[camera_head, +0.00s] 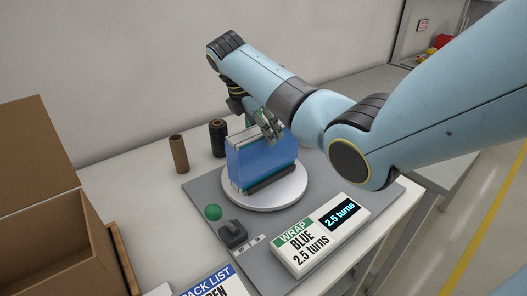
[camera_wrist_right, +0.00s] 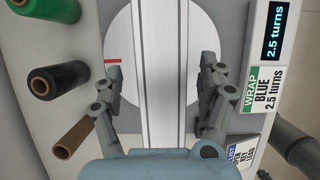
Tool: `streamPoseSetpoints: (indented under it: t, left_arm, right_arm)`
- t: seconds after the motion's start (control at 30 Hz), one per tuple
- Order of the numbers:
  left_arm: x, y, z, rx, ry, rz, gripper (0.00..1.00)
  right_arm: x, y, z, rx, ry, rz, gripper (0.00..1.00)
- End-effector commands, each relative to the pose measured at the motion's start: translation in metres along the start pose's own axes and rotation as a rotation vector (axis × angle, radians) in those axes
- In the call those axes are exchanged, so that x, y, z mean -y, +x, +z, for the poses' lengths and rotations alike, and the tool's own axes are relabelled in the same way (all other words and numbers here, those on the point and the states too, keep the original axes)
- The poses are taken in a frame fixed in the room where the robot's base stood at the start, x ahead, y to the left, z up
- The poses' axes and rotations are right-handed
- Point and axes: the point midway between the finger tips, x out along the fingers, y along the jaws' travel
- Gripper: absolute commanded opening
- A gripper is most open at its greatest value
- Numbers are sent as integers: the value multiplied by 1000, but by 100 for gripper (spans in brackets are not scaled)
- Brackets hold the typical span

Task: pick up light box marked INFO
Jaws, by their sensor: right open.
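A blue-sided, upright box-like stack (camera_head: 262,162), probably the light box, stands on a round white turntable (camera_head: 290,196). I cannot read an INFO mark on it. My right gripper (camera_head: 268,128) is over its top edge. In the right wrist view, the pale, striped top of the stack (camera_wrist_right: 160,30) runs between the two open fingers of the right gripper (camera_wrist_right: 161,68). Gaps show on both sides, and I see no clear contact. The turntable also shows there (camera_wrist_right: 122,35). My left gripper is not in view.
A WRAP sign (camera_head: 308,240) reads BLUE, 2.5 turns. A green knob (camera_head: 212,212) is in front of the turntable. Brown (camera_head: 179,155) and black (camera_head: 217,140) rolls stand behind it. An open cardboard box (camera_head: 45,240) is at left; a PACK LIST sign (camera_head: 208,284) is at front.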

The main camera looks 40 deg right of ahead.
Motion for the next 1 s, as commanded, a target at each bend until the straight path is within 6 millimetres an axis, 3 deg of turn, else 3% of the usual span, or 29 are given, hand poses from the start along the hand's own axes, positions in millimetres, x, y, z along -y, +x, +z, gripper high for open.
streamPoseSetpoints:
  t: [0.37,0.8,1.0]
  left_arm:
    - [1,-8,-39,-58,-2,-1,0]
    - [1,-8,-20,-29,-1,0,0]
    - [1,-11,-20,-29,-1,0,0]
  right_arm:
    - [3,49,2,0,0,-1,75]
    - [3,53,1,0,1,1,75]
    - [3,55,0,0,1,1,75]
